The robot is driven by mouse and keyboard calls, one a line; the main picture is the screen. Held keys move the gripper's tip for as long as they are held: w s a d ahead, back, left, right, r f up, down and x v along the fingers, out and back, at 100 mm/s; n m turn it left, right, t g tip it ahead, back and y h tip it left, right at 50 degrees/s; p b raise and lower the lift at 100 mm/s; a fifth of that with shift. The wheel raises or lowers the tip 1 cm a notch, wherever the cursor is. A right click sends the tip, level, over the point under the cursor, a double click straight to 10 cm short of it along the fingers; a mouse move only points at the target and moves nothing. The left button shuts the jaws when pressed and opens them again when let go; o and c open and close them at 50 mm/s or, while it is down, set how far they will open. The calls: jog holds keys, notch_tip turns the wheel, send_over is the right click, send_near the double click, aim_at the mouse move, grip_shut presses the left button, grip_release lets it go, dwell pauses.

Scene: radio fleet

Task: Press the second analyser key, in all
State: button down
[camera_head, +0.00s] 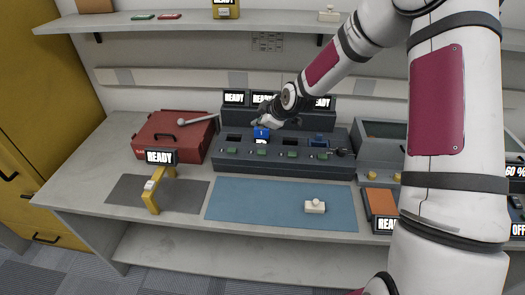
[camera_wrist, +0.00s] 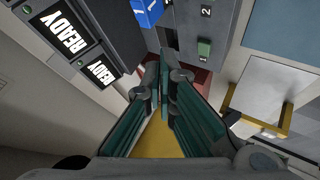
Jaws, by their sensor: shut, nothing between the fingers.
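The analyser is a dark grey console (camera_head: 345,163) with a row of green keys along its front, including the leftmost key (camera_head: 232,153), the second key from the left (camera_head: 261,153) and the third (camera_head: 292,154). A blue block (camera_head: 261,133) marked 1 stands in the second slot from the left; it also shows in the wrist view (camera_wrist: 147,12). My gripper (camera_head: 259,123) is shut and empty, above and behind that block. In the wrist view, the fingertips (camera_wrist: 159,62) are apart from a green key (camera_wrist: 204,47).
READY screens (camera_head: 235,97) stand behind the console. A red case (camera_head: 171,137) is at left, a yellow stand (camera_head: 153,193) in front of it. A blue mat (camera_head: 270,204) with a white knobbed piece (camera_head: 315,206) lies in front. A shelf (camera_head: 180,22) runs above.

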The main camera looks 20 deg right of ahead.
aim_at(260, 153)
jog(key=shift+w+f, duration=0.35)
jog(key=shift+f, duration=0.05)
jog(key=shift+f+b, duration=1.4)
jog(key=shift+f, duration=3)
jog(key=shift+f, duration=0.4)
jog(key=shift+f, duration=0.45)
jog(key=shift+r, duration=0.9)
